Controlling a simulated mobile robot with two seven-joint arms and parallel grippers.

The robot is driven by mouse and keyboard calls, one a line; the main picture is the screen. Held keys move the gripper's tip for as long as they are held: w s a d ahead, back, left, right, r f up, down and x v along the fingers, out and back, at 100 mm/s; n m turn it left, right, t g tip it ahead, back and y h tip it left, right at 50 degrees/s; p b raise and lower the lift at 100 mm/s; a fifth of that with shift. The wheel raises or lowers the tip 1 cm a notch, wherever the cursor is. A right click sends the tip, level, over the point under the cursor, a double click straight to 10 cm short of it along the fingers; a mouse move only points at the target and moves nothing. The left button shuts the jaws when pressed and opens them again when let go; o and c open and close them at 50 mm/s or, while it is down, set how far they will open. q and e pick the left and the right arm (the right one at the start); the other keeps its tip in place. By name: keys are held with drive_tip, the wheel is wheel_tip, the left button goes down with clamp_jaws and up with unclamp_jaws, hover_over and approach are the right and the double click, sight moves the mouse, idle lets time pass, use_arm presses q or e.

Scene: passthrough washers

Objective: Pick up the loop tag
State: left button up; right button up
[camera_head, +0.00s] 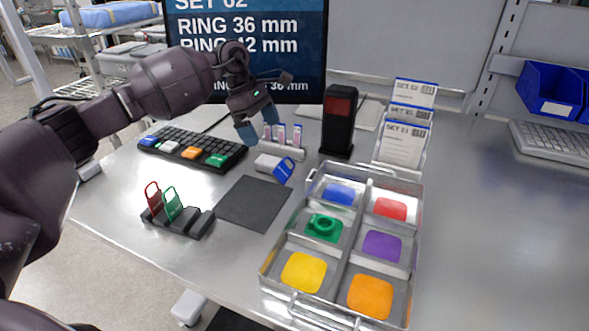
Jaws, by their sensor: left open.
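Two loop tags, one red (152,197) and one green (171,204), stand upright in a black slotted holder (190,222) at the front left of the table. A blue piece that looks like a loop tag (283,170) leans by a small white block (266,162), near the dark mat. My left gripper (258,127) is open and empty, its blue-tipped fingers pointing down above and behind the white block, near a small rack of pink-and-white vials (283,140). It is apart from the red and green tags. My right gripper is out of view.
A metal tray (347,237) with coloured compartments holds a green ring (324,227). A dark mat (253,203) lies bare left of it. A keyboard (192,148), black stand (339,120), card holder (401,145) and screen (247,50) stand behind. Table right of the tray is clear.

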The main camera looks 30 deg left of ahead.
sight(279, 163)
use_arm(q)
drive_tip(key=x, duration=0.5)
drive_tip(key=shift+s+f, duration=0.1)
drive_tip(key=shift+f, duration=0.05)
drive_tip(key=shift+w+x, duration=0.2)
drive_tip(key=shift+x, duration=2.55)
drive_tip(key=shift+d, duration=0.1)
drive_tip(key=shift+c, duration=0.5)
drive_tip(key=c, duration=0.6)
wheel_tip(279, 163, up, 20)
drive_tip(key=shift+p, duration=0.4)
